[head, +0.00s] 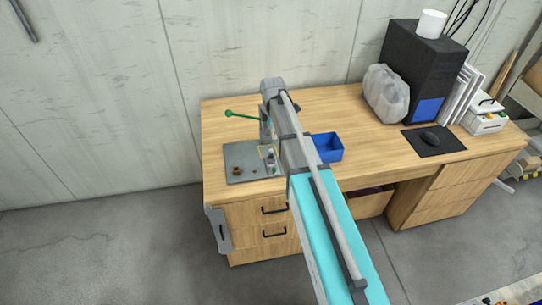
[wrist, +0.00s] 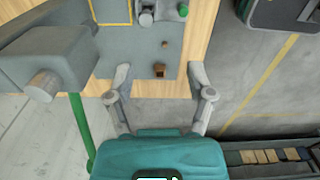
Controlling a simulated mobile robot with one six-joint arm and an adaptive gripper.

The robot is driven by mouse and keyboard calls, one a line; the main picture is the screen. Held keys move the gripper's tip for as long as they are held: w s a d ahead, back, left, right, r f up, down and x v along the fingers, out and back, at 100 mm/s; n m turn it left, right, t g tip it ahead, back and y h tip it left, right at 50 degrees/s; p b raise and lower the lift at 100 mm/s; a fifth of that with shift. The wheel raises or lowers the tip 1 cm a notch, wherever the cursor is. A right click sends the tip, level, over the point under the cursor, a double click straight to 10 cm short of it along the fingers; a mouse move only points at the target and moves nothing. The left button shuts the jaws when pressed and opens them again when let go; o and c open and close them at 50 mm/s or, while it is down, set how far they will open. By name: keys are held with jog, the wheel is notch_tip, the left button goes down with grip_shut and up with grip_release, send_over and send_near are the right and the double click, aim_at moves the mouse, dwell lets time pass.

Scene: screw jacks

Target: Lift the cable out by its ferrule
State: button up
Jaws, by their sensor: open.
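My gripper (wrist: 158,82) is open in the wrist view, its two fingers wide apart. A small brown piece (wrist: 159,70) shows between the fingertips, on a grey plate (wrist: 140,60); no contact shows. A smaller dark spot (wrist: 165,44) is just above it. In the head view the plate (head: 240,154) lies at the desk's left end, with the brown piece (head: 237,171) near its front. A grey post (head: 265,122) with a green-knobbed lever (head: 243,115) stands at its back. I cannot make out a cable or a ferrule. My arm hides the gripper in the head view.
A blue bin (head: 328,146) stands right of the plate on the wooden desk (head: 355,115). In the wrist view a grey block (wrist: 65,55) and a green rod (wrist: 80,125) are close on the left.

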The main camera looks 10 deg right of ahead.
aim_at(271, 150)
jog(key=shift+w+r+n, duration=0.15)
jog(key=shift+w+n, duration=0.4)
jog(key=shift+w, duration=0.1)
jog(key=shift+w+r+n, duration=0.15)
jog(key=shift+w+n, duration=0.4)
jog(key=shift+w, duration=0.1)
jog(key=shift+f, duration=0.1)
notch_tip(271, 150, down, 8)
jog(key=b, duration=0.8)
jog(key=shift+f, duration=0.25)
jog(key=shift+f+b, duration=0.1)
jog(key=shift+b, duration=0.2)
jog(key=shift+s+f+b, duration=0.15)
jog(key=shift+f+b, duration=1.1)
jog(key=shift+s+f+b, duration=0.1)
jog(key=shift+f+b, duration=1.1)
jog(key=shift+f, duration=0.05)
grip_shut()
